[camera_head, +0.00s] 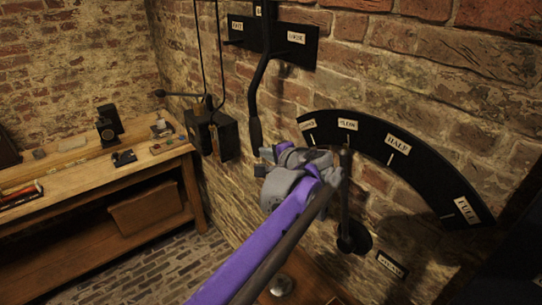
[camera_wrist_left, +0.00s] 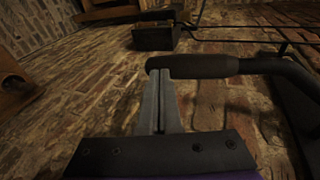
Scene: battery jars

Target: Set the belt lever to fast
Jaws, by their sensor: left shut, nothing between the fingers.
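The belt lever (camera_head: 256,100) is a dark bent bar with a thick grip, hanging in front of a black wall plate (camera_head: 271,43). The plate's left label (camera_head: 237,25) seems to read FAST and its right label (camera_head: 296,37) LOOSE. The lever's grip hangs low, left of the plate's middle. My left gripper (camera_head: 262,162) is shut and empty just below the grip's lower end. In the left wrist view, the shut fingers (camera_wrist_left: 158,85) reach the free end of the grip (camera_wrist_left: 200,66); I cannot tell whether they touch. My right gripper is not in view.
A black arc scale (camera_head: 365,128) with labels and its own upright lever (camera_head: 345,200) is on the wall, close right of my left gripper. A dark box (camera_head: 211,135) hangs on the wall at left. A wooden workbench (camera_head: 85,182) with small items stands farther left.

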